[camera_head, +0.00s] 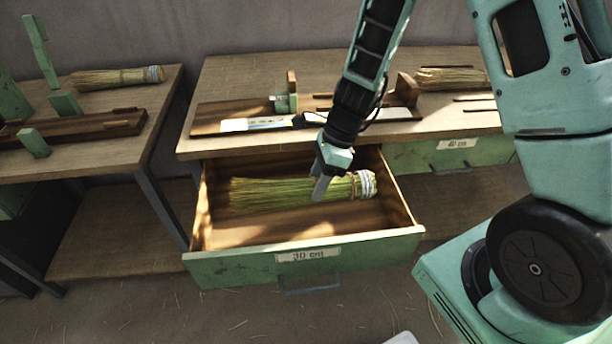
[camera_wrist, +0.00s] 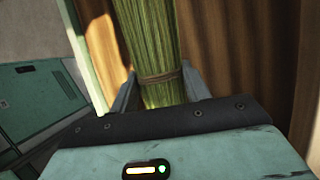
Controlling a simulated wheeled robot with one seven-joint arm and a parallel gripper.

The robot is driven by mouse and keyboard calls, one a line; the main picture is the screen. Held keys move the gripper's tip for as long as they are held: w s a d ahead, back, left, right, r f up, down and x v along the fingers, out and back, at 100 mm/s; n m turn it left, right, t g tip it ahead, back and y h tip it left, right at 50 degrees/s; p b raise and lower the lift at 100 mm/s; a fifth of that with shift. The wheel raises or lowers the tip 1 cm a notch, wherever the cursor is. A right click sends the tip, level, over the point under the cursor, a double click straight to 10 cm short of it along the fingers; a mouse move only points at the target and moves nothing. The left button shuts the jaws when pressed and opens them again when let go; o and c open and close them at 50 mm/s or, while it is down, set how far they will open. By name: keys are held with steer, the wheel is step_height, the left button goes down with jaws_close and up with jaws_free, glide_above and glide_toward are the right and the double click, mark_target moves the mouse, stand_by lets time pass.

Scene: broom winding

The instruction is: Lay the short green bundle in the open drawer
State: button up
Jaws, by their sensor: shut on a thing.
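The green bundle (camera_head: 285,193) is inside the open drawer (camera_head: 305,237), lying lengthwise across it with its white-wrapped end to the right. The drawer front is labelled 30 cm. My gripper (camera_head: 320,187) reaches down into the drawer and is shut on the bundle near its bound end. In the wrist view the bundle (camera_wrist: 150,40) runs between my two fingers (camera_wrist: 160,90), with a brown tie around it close to the fingertips. Whether the bundle touches the drawer floor, I cannot tell.
A workbench (camera_head: 240,80) stands above the drawer, with a wooden jig (camera_head: 235,112) and another bundle (camera_head: 450,78) on it. A closed drawer (camera_head: 440,155) is to the right. A second bench at left holds a paler bundle (camera_head: 115,77).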

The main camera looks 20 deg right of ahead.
steer(key=shift+s+a+f, duration=0.4)
steer(key=shift+f, duration=0.1)
steer(key=shift+f+b, duration=0.2)
steer(key=shift+b, duration=0.1)
step_height(320, 180, down, 9)
steer(key=b, duration=0.8)
steer(key=shift+b, duration=0.35)
steer(key=o, duration=1.1)
steer(key=shift+o, duration=0.2)
steer(key=shift+r, duration=0.15)
steer(key=p+v, duration=0.5)
steer(key=v, duration=1.2)
steer(key=shift+w+d, duration=0.1)
steer(key=shift+w, duration=0.05)
